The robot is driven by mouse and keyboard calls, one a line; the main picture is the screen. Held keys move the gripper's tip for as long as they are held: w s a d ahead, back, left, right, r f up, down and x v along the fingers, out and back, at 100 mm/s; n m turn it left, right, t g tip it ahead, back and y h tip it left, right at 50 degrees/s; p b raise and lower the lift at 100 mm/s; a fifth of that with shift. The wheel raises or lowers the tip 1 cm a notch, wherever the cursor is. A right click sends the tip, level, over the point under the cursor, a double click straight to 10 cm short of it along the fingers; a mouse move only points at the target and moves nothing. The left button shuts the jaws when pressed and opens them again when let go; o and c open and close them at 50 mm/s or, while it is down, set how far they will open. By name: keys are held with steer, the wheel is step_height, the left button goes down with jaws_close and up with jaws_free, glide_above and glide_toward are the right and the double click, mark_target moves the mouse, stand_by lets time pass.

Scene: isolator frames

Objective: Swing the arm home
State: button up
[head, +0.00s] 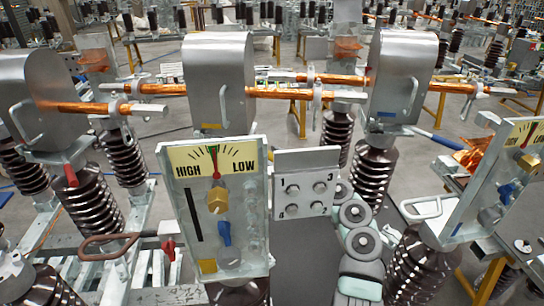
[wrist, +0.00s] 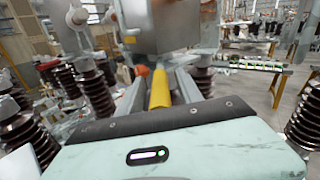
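Copper-coloured isolator arms (head: 334,80) lie nearly level across the row of silver housings (head: 219,82). Another copper arm (head: 75,107) reaches out of the left housing (head: 40,95). Which one the task means I cannot tell. In front stands a gauge panel (head: 232,226) marked HIGH and LOW, its red needle near the middle, with brass and blue valve knobs. My pale green arm rises right of it; my gripper's end is not clear there.
A plate with numbered bolts (head: 304,184) stands beside my arm. Brown ribbed insulators (head: 372,175) crowd both sides. A second gauge panel (head: 497,183) is at the right. A red-handled lever (head: 168,243) and a brown looped handle (head: 108,245) stick out at the lower left.

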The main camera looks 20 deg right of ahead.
jaws_close()
stand_by(1.2)
